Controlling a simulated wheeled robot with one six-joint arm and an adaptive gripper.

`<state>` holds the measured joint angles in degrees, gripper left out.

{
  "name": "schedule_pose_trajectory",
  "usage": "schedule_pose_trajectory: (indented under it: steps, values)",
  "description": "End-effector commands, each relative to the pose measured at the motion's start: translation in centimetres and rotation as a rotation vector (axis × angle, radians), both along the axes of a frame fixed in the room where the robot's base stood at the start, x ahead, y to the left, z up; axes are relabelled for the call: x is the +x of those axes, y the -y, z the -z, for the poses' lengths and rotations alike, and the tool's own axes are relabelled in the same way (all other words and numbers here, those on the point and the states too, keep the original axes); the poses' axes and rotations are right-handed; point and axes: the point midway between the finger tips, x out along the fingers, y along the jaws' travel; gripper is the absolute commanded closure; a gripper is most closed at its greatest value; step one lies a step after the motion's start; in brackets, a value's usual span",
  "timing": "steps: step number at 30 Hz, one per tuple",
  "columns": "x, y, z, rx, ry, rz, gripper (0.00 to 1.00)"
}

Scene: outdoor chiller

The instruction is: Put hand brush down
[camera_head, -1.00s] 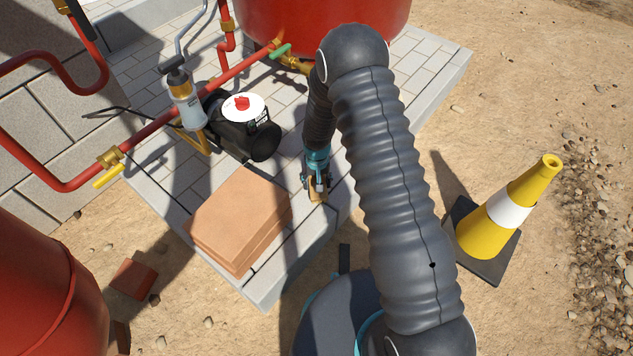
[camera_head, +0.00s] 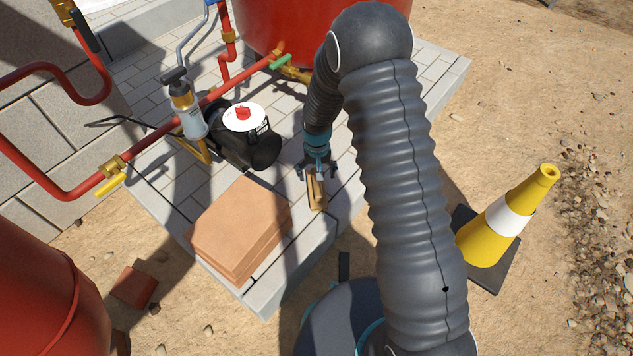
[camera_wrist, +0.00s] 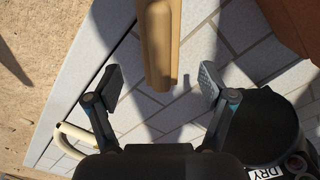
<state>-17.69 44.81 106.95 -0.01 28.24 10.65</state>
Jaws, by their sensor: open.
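The hand brush (camera_head: 316,192) has a tan wooden body and lies on the pale paved slab (camera_head: 345,190), to the right of a stack of orange-brown tiles. My gripper (camera_head: 318,172) is open just behind and above the brush's far end. In the wrist view the brush (camera_wrist: 158,45) points down the picture from the top edge. Its near end lies between and beyond the open fingers of my gripper (camera_wrist: 163,85), and neither finger touches it. The brush's bristles cannot be made out.
The tile stack (camera_head: 240,225) stands close on the left. A black pump (camera_head: 243,137) with a white and red top sits behind it, near red pipes (camera_head: 150,130). A red tank (camera_head: 320,30) stands at the back. A yellow cone (camera_head: 508,218) stands on the dirt at right.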

Motion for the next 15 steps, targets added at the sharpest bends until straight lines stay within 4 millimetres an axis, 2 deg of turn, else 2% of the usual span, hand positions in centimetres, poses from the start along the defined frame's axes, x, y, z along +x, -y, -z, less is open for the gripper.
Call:
schedule_pose_trajectory:
  steps: [4,13,15]
  values:
    - [0.0,0.0,-1.8,0.000,0.000,0.000,0.18]
    - [0.0,0.0,-2.9,0.000,0.001,0.000,0.18]
    - [0.0,0.2,-3.6,0.002,0.007,0.002,0.18]
